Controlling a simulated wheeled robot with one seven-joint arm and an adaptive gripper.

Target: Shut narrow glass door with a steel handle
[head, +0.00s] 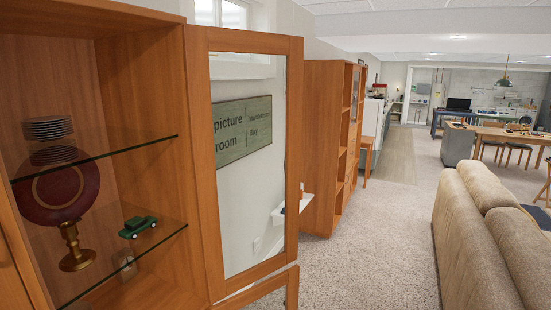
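The narrow glass door (292,160) has an orange-brown wooden frame around a clear pane. It stands open, swung outward from the right side of the wooden cabinet (150,70). A small fitting, probably the steel handle (301,188), shows at the door's free right edge; it is too small to make out well. The cabinet's compartment is exposed to the left of the door. My gripper is not in view.
Glass shelves (100,157) hold stacked plates (48,128), a green toy car (137,227) and a dark red round piece on a gold stand (75,245). A lower wooden panel (262,291) juts out below the door. Carpet (370,230) is clear between the cabinets and the beige sofa (480,230).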

